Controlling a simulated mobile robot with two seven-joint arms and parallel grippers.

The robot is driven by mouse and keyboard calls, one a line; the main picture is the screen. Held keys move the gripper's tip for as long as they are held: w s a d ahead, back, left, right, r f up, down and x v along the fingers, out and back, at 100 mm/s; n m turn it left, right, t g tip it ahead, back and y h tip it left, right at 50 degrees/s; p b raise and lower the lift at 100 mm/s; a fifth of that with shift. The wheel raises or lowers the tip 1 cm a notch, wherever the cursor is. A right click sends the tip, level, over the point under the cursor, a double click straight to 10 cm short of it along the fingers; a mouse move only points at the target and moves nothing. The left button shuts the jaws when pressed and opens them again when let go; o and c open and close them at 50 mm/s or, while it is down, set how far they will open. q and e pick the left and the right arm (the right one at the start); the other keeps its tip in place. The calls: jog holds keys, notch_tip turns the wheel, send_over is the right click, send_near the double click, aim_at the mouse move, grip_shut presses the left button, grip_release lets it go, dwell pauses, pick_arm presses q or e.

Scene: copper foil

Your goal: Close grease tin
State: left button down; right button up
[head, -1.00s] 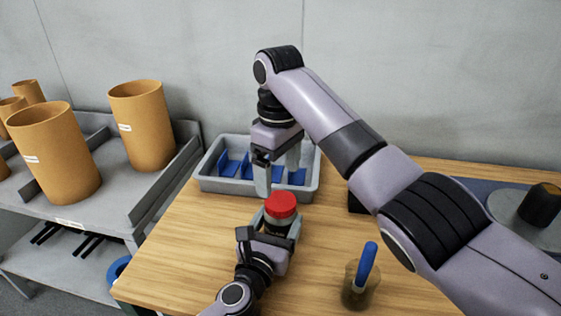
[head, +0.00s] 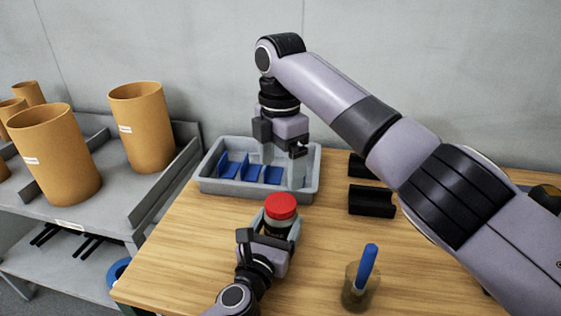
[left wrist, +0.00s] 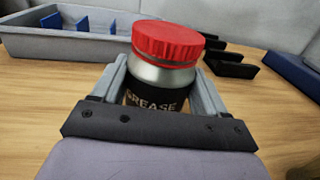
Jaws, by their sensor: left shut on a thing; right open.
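The grease tin (left wrist: 155,97) is a silver can with a dark band lettered "GREASE". It stands upright on the wooden table, and its red lid (head: 280,206) sits on top. The lid also shows in the left wrist view (left wrist: 168,42); whether it is fully tightened I cannot tell. My left gripper (head: 279,228) is shut on the tin, one finger on each side of its body.
A grey tray (head: 312,187) with blue dividers stands behind the tin. Black holders (head: 371,201) lie to its right. A clear cup (head: 352,295) with a blue-handled tool (head: 367,265) stands front right. Orange cylinders (head: 143,125) stand on the grey shelf at left. Table left of the tin is bare.

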aim_at(281, 202)
jog(key=shift+f, duration=4.05)
jog(key=shift+c, duration=0.3)
jog(key=c, duration=1)
jog(key=shift+c, duration=0.2)
